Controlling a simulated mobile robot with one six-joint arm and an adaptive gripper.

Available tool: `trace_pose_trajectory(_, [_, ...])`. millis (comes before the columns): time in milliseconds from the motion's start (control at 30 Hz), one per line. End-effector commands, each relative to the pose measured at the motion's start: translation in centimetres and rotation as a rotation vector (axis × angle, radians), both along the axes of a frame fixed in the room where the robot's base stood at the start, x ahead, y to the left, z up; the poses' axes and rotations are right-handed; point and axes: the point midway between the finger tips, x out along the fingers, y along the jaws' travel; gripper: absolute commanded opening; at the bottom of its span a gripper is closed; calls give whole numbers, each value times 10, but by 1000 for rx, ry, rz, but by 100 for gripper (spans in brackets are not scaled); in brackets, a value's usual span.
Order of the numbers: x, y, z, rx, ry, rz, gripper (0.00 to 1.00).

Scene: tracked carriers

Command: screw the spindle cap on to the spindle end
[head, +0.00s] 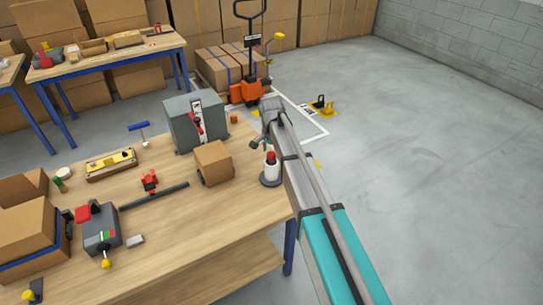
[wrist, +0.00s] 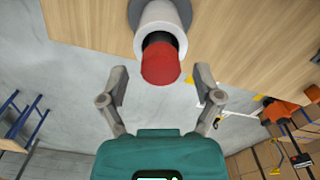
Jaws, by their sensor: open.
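The red spindle cap (wrist: 161,63) is at the end of the spindle, in line with its black neck (wrist: 160,39) and white roll (wrist: 160,18). Whether it is threaded on or only rests there I cannot tell. In the head view the red cap (head: 271,156) tops the upright white spindle (head: 271,171), which stands on a dark round base (head: 270,181) near the bench's right edge. My gripper (wrist: 161,76) is open in the wrist view, one finger on each side of the cap with gaps. In the head view my gripper (head: 259,143) is beside the cap, partly hidden by my arm.
A cardboard box (head: 213,163) stands left of the spindle, and a grey machine (head: 193,122) behind it. A red clamp (head: 149,181) and a dark bar (head: 155,197) lie further left. The bench's front right surface (head: 220,205) is clear. An orange pallet truck (head: 245,91) stands beyond.

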Motion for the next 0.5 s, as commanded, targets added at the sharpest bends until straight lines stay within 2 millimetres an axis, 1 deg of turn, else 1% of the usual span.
trace_pose_trajectory(500, [0, 0, 0, 0, 0, 402, 83])
